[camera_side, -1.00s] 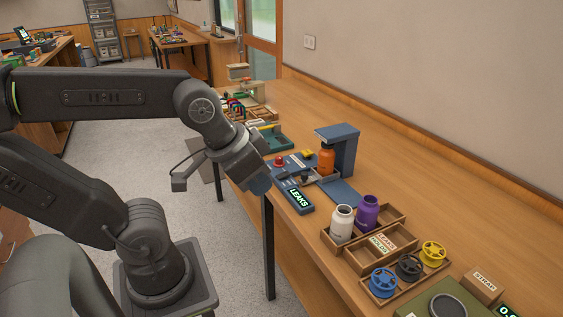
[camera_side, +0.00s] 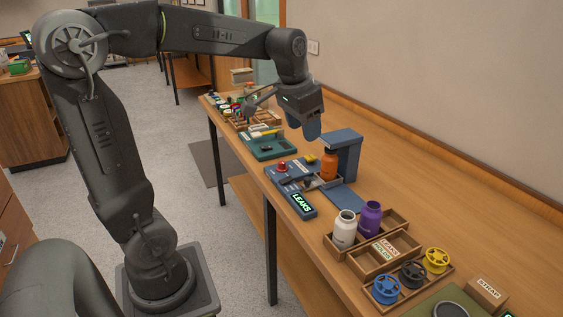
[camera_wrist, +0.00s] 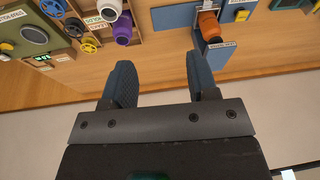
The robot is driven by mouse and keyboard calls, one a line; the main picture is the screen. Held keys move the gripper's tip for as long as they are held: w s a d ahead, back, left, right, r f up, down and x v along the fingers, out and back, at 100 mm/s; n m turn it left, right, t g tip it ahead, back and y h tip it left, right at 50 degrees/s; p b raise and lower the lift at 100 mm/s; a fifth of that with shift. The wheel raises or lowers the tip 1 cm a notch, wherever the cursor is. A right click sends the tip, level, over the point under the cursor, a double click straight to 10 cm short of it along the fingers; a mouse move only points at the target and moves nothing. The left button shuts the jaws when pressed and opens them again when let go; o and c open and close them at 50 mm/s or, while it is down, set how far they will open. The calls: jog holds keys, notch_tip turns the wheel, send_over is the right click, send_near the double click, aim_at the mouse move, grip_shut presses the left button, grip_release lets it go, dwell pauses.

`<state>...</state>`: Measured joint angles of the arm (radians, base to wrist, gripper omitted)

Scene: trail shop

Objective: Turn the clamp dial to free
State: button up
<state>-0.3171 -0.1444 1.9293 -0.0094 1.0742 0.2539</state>
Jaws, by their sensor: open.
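The blue leak tester (camera_side: 343,160) stands on the bench with an orange bottle (camera_side: 329,163) upright at its post. In front of it are a red knob (camera_side: 282,166), a small dark part (camera_side: 308,183) and a lit LEAKS display (camera_side: 303,204). I cannot tell which part is the clamp dial or read its setting. My gripper (camera_side: 307,128) hangs above and behind the tester, open, empty and apart from it. In the wrist view its two blue-grey fingers (camera_wrist: 161,75) are spread, and the orange bottle (camera_wrist: 208,26) lies beyond the right one.
A white bottle (camera_side: 344,227) and a purple bottle (camera_side: 370,217) stand in a wooden tray nearer the camera, beside blue, black and yellow spools (camera_side: 436,260). The wall runs along the bench's far side.

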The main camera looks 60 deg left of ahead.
jog(key=w+a+f+g, duration=0.1)
jog(key=w+a+f, duration=0.15)
jog(key=a, duration=0.35)
jog(key=w+a+f+g, duration=0.1)
jog(key=w+a, duration=0.3)
jog(key=a, duration=0.3)
jog(key=n+g+h, duration=0.1)
send_near(281, 162)
notch_tip(281, 162, down, 9)
jog(key=shift+d+f, duration=0.15)
jog(key=shift+f, duration=0.1)
jog(key=c, duration=0.9)
